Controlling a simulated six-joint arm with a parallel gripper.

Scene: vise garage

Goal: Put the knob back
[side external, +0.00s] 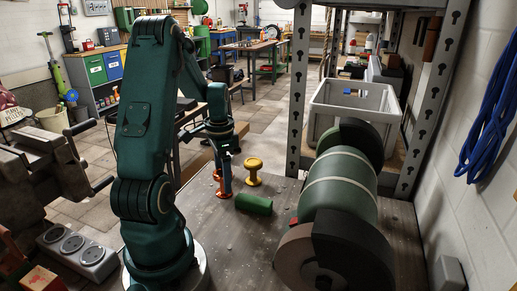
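A yellow knob-shaped piece (253,170) with a wide top and a narrower stem stands upright on the workbench (228,240). A similar orange piece (222,194) stands just left of it, partly hidden behind my gripper. I cannot tell which of the two is the task's knob. My gripper (225,184) points down at the orange piece, with a finger in front of it. Whether the fingers touch or grip it is not clear. A green cylinder (254,204) lies on its side just in front of the yellow piece.
A large green bench grinder (341,190) with dark wheel guards fills the bench's right side. A grey bin (352,104) sits on the metal shelf behind it. A vise (45,165) is at far left. Bare bench top lies in front of the green cylinder.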

